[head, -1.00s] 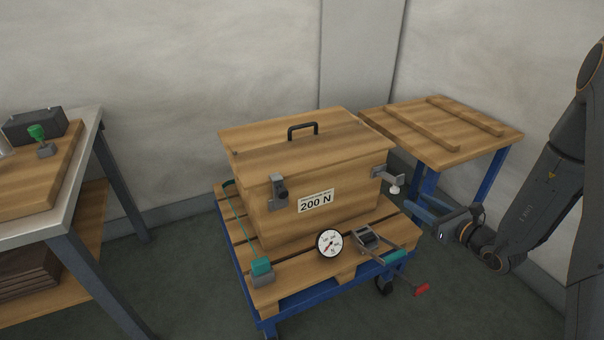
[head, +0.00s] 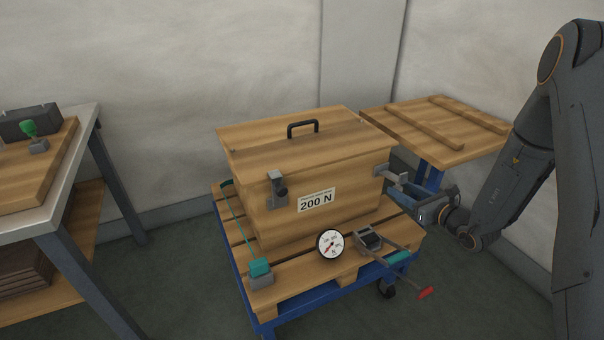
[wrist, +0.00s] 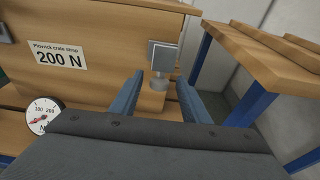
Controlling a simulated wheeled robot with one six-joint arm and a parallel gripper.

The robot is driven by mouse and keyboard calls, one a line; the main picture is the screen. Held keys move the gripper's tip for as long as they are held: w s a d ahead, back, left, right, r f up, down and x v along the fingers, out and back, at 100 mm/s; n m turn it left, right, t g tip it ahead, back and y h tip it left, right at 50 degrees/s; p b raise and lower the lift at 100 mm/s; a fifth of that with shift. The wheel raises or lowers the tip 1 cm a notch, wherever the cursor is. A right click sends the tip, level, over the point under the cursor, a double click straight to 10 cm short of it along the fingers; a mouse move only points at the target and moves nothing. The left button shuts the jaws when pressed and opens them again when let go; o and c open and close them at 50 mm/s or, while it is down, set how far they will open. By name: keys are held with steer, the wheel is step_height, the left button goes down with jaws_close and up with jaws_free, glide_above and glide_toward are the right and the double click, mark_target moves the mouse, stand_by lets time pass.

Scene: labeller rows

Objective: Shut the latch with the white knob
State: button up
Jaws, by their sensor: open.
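The wooden crate (head: 250,160) carries a grey latch (head: 388,174) at the right end of its front. The latch shows as a square grey plate (wrist: 164,56) in the wrist view, with the pale knob (wrist: 159,83) hanging below it. My gripper (head: 412,198) is at the crate's right front corner. Its two blue fingers (wrist: 160,90) are open, one on each side of the knob in the wrist view. I cannot tell whether either finger touches it. In the head view the knob is mostly hidden by my gripper.
Another latch with a dark knob (head: 281,190) is at the crate's front left. A dial gauge (head: 330,243) and a ratchet with a red-tipped handle (head: 398,262) sit on the pallet in front. A wooden-topped table (head: 410,130) stands close behind on the right.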

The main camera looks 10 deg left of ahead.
mark_target(404, 180)
steer(key=c, duration=0.9)
steer(key=shift+w+a+r+g+h+p, duration=0.1)
steer(key=shift+r+g+h+p, duration=0.7)
steer(key=shift+p, duration=0.75)
steer(key=shift+w+a+r+g+h+p, duration=0.1)
steer(key=shift+r+g+h+p, duration=0.2)
steer(key=shift+r+g+p, duration=0.9)
steer(key=shift+f+t+p, duration=0.3)
steer(key=shift+t, duration=0.3)
